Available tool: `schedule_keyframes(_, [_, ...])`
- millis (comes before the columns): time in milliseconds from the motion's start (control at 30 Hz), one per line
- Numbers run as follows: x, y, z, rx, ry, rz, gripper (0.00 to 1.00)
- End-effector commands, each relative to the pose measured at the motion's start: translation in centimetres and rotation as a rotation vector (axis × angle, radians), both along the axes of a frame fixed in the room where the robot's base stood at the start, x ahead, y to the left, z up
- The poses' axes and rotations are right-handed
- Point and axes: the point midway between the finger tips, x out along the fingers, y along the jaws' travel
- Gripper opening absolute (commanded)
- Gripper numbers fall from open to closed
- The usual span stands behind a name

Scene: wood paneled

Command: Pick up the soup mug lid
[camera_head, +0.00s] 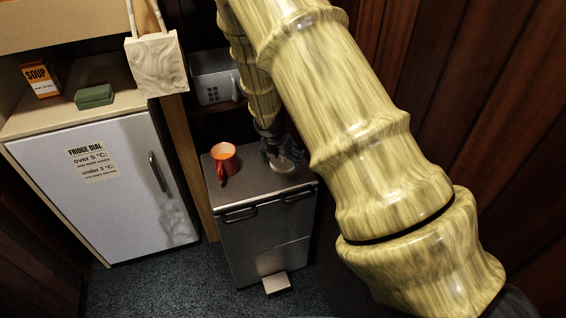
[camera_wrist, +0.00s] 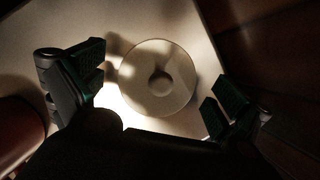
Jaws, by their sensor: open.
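The soup mug lid (camera_wrist: 178,84) is a pale round disc with a raised knob (camera_wrist: 160,84) at its middle. It lies flat on the grey top of a low cabinet. In the head view the lid (camera_head: 283,167) shows at the right part of that top, partly covered by my gripper (camera_head: 281,152). In the wrist view my gripper (camera_wrist: 152,101) is open, with one finger to the left of the lid and one to its lower right. The fingers appear apart from the lid. An orange-red mug (camera_head: 224,160) stands to the left of the lid.
The cabinet top (camera_head: 246,193) is small, with handles on its front. A wood panelled wall stands close on the right. A white fridge (camera_head: 110,190) is at the left, with a soup carton (camera_head: 41,80) and a green box (camera_head: 94,96) above it. A white toaster-like appliance (camera_head: 214,87) sits behind.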

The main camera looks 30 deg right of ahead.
Motion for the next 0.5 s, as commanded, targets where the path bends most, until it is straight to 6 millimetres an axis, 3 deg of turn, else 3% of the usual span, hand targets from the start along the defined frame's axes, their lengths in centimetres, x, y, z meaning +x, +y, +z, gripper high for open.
schedule_keyframes(267, [0.07,-0.09,-0.17,-0.001,-0.001,0.0,1.0])
schedule_keyframes(500, [0.05,-0.09,-0.17,0.0,0.0,0.0,0.63])
